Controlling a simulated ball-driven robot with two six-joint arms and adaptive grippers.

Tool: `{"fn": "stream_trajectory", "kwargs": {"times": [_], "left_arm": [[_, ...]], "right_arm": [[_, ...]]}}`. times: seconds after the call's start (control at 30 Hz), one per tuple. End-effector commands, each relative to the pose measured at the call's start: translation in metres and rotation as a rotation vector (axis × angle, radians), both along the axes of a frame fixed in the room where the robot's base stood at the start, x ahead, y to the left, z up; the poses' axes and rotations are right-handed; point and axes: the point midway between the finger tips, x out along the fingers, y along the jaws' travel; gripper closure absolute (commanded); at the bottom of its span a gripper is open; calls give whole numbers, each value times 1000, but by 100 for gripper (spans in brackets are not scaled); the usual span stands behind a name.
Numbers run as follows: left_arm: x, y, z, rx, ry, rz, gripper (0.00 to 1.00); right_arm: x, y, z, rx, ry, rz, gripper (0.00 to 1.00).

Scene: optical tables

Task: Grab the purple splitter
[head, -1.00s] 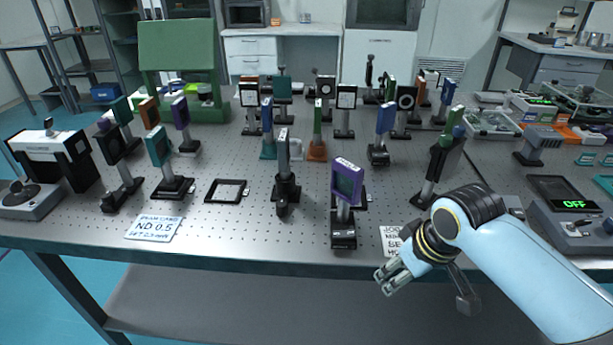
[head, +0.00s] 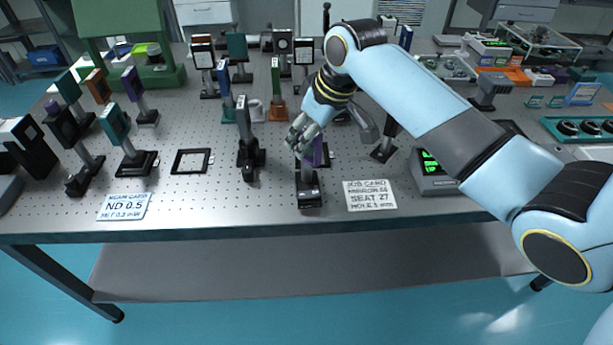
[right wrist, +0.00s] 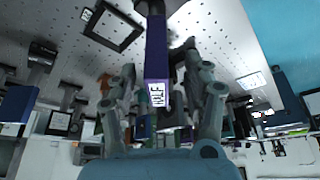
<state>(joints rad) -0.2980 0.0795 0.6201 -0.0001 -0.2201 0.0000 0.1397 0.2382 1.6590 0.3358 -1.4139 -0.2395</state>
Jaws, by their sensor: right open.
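The purple splitter (head: 319,152) stands upright on a black post mount near the front edge of the table, partly hidden behind my right gripper in the head view. In the right wrist view the purple splitter (right wrist: 156,50) shows its edge with a white HALF label. My right gripper (head: 298,142) is at the splitter's upper part. In the right wrist view the fingers of my right gripper (right wrist: 160,82) are open, one on each side of the purple block, with no clear contact. My left gripper is not in view.
A grey upright optic (head: 244,120) stands left of the splitter, with a flat black frame (head: 192,161) beyond it. A job card (head: 369,196) lies to the right, an ND 0.5 card (head: 124,206) to the left. Another purple-framed optic (head: 132,84) stands farther left.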

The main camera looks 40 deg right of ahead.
Motion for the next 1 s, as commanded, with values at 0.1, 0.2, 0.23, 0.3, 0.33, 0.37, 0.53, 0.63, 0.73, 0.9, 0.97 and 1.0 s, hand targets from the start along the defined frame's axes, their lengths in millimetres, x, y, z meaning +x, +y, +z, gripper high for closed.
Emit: {"fn": "stream_trajectory", "kwargs": {"times": [0.1, 0.2, 0.23, 0.3, 0.33, 0.37, 0.53, 0.63, 0.73, 0.9, 0.97, 1.0], "left_arm": [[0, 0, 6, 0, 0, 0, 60], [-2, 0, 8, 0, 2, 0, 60], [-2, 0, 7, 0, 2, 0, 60], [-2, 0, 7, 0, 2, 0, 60], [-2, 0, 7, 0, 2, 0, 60], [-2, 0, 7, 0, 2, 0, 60], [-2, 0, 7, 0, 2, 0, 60], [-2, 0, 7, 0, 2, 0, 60], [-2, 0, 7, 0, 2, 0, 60], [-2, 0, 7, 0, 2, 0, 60], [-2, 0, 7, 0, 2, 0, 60], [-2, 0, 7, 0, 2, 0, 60]], "right_arm": [[5, 0, -15, 2, 4, -1, 50], [11, 1, -30, 1, 1, -1, 50], [12, 1, -34, 1, 2, -1, 50], [15, 2, -41, 0, 1, -1, 50], [15, 2, -43, 0, 1, 0, 50], [16, 2, -44, 0, 1, 0, 50], [16, 2, -45, -1, 0, 0, 50], [16, 2, -45, -1, 0, 0, 56], [16, 2, -45, -1, 0, 0, 69], [16, 2, -45, -1, 0, 0, 92], [16, 2, -45, -1, 0, 0, 100], [16, 2, -45, -1, 0, 0, 100]]}}
